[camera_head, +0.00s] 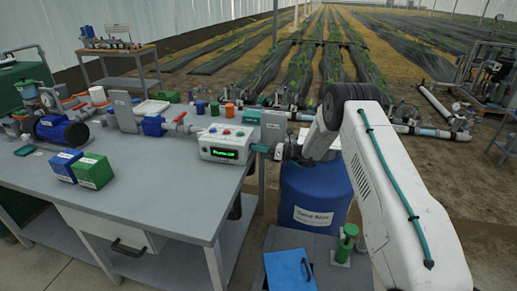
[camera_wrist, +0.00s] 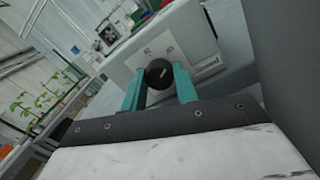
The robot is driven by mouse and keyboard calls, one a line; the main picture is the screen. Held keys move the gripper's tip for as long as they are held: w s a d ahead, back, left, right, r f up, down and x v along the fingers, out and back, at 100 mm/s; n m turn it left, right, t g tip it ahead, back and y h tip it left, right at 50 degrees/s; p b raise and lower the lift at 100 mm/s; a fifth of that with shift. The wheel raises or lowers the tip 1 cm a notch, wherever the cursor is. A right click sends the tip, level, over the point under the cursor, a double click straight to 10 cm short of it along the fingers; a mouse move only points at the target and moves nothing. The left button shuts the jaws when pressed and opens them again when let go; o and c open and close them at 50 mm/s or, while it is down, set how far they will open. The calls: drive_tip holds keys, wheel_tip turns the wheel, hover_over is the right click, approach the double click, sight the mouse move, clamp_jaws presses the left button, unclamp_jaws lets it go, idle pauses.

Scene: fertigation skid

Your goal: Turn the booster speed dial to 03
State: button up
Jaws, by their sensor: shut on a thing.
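The black round booster speed dial (camera_wrist: 159,71) is on a pale panel (camera_wrist: 203,42) in the wrist view. It has a light pointer mark, slanted in the picture. Faint markings surround it, too small to read surely. My gripper (camera_head: 260,148) has its teal fingers on either side of the dial, shut on it. In the head view my gripper is at the right side of a white control box (camera_head: 222,139), and the dial is hidden there. The box has a green lit display (camera_head: 224,154), whose text I cannot read surely, and coloured buttons on top.
The box stands on a grey bench (camera_head: 140,195) near its right edge. A blue carton (camera_head: 63,166) and a green carton (camera_head: 93,171) stand left on the bench. A blue barrel (camera_head: 315,197) stands beside the bench, under my arm. Pipes and valves line the bench's back.

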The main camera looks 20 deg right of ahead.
idle(0.4)
drive_tip(key=o, duration=1)
drive_tip(key=v, duration=0.7)
drive_tip(key=shift+s+d, duration=0.2)
drive_tip(key=shift+d, duration=0.15)
